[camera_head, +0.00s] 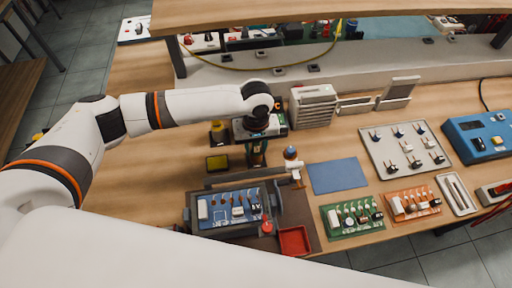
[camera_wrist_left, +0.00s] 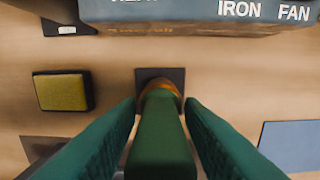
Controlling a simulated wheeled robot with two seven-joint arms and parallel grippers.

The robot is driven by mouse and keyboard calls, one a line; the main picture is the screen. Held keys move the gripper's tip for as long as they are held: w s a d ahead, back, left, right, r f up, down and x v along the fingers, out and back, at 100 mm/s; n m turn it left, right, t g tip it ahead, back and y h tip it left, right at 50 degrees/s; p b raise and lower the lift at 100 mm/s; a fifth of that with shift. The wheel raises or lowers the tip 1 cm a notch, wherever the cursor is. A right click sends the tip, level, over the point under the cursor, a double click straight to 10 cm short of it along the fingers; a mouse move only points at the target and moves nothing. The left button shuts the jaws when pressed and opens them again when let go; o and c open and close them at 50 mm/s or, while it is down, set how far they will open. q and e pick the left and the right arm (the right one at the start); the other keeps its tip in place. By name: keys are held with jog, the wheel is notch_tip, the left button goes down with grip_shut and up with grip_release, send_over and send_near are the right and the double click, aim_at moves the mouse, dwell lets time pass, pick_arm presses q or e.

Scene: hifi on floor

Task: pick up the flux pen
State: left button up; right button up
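The flux pen (camera_wrist_left: 162,135) appears to be the green, upright cylinder in the middle of the left wrist view, with an amber band at its far end. That end is over a small dark square (camera_wrist_left: 174,76) on the table. My left gripper (camera_wrist_left: 160,103) has its two green fingers on either side of the pen, with narrow gaps showing, so it looks open around it. In the head view, my left gripper (camera_head: 257,155) points down beside the grey station, and the pen cannot be told apart from the fingers. My right gripper is not in view.
A station labelled IRON and FAN (camera_wrist_left: 200,12) is close to the gripper. A yellow sponge in a dark tray (camera_head: 217,164) lies left of it. A board holder (camera_head: 190,215), a blue mat (camera_head: 337,176) and a red tray (camera_head: 294,241) lie nearby. Bare wood is free at left.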

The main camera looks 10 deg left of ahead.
pick_arm(q)
jog(key=c, duration=0.5)
jog(key=shift+r, duration=0.15)
notch_tip(320, 180, up, 10)
jog(key=shift+f+b, duration=0.2)
jog(key=shift+b, duration=0.35)
jog(key=shift+r, duration=0.1)
